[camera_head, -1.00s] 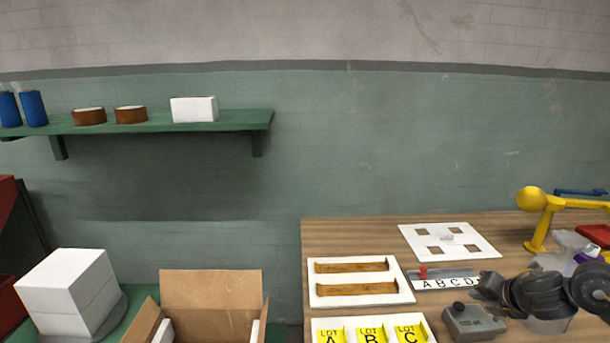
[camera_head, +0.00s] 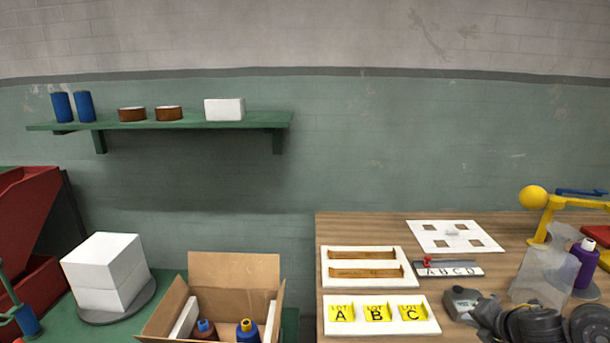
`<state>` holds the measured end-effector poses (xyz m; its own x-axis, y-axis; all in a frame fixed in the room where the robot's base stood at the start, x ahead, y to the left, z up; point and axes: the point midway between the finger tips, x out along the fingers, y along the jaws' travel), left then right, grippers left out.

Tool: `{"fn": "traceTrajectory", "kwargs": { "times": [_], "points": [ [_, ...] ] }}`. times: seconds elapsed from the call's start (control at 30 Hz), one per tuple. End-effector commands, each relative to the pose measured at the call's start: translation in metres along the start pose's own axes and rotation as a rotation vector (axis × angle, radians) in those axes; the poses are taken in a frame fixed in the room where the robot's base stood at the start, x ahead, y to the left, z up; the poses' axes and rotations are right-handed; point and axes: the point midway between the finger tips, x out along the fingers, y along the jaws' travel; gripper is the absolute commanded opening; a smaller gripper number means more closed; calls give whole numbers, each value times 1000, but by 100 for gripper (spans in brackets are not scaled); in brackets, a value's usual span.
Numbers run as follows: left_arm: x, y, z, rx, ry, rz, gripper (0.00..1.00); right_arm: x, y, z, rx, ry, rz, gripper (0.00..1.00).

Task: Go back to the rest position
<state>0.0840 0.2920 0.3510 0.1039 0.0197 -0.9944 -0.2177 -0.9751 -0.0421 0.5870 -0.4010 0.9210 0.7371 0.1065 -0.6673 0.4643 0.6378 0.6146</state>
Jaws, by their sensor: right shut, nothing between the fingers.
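My right gripper (camera_head: 485,318) shows at the lower right, at the end of my dark arm. My left gripper is not in view.
On the table are a white LOT A, B, C board (camera_head: 333,328), a two-slot tray (camera_head: 331,252), an ABCD strip (camera_head: 462,271), a holed plate (camera_head: 437,238), a clear guard (camera_head: 533,276), a purple bottle (camera_head: 584,264) and a yellow arm (camera_head: 547,215). An open carton (camera_head: 235,270) stands left.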

Motion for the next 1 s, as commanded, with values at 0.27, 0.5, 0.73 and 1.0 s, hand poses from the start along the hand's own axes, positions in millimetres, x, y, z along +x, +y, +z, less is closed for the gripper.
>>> {"fn": "traceTrajectory", "kwargs": {
  "times": [0.27,0.5,0.73,1.0],
  "points": [
    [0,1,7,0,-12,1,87,19,8,-97,296,29,62,0],
    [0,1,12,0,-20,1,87,-1,-19,-210,916,20,1,0],
    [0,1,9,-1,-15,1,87,-48,-78,-277,1490,-86,-211,0],
    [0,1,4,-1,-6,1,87,-101,-132,-327,1900,-230,-449,0]
  ]
}}
